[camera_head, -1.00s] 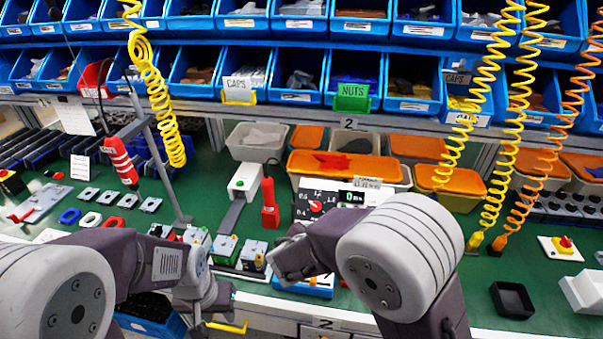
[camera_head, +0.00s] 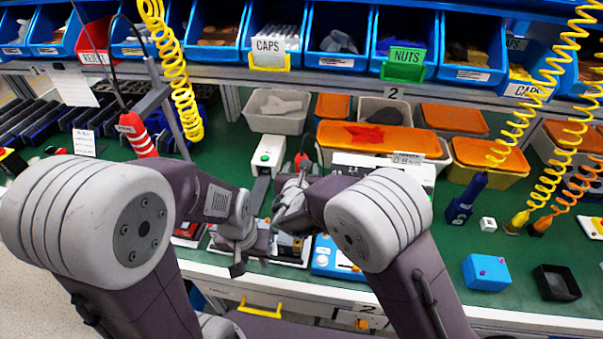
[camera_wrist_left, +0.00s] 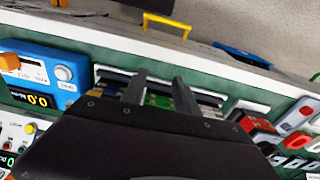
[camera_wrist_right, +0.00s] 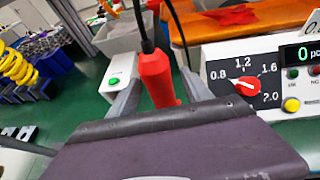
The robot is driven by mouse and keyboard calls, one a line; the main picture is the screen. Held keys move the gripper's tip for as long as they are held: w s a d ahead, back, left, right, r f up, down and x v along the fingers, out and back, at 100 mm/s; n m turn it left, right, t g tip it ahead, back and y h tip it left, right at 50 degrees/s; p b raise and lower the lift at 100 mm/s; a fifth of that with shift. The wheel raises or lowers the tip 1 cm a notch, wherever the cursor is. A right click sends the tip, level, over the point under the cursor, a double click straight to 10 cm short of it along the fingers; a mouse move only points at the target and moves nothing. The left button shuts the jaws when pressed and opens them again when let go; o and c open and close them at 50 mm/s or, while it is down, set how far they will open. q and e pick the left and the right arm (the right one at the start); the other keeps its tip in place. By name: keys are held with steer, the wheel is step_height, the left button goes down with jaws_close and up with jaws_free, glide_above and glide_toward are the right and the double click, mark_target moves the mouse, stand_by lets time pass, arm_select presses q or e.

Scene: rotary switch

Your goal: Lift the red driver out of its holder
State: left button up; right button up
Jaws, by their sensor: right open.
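A red driver (camera_wrist_right: 157,78) stands upright between the two fingers of my right gripper (camera_wrist_right: 158,98) in the right wrist view. A black cable runs near its top. Its lower part and any holder are hidden by the gripper body. In the head view only the red top of the driver (camera_head: 303,161) shows behind my right gripper (camera_head: 290,203). The right fingers are apart, one on each side of it; contact cannot be made out. My left gripper (camera_head: 238,258) is low over the bench front; its fingers are apart and empty in the left wrist view (camera_wrist_left: 158,92).
A white box with a red dial (camera_wrist_right: 275,75) stands right of the driver. A white unit with a green button (camera_wrist_right: 120,75) is left of it. A red striped tool (camera_head: 137,136) hangs at the left. Orange-lidded bins (camera_head: 378,138) stand behind. Several devices line the bench front.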

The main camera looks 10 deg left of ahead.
arm_select(q)
steer(key=shift+w+r, duration=0.1)
steer(key=shift+r, duration=0.05)
arm_select(e)
steer(key=x, duration=0.3)
steer(key=shift+w+f, duration=0.1)
steer(key=shift+w, duration=0.05)
steer(key=c, duration=0.5)
jaws_close()
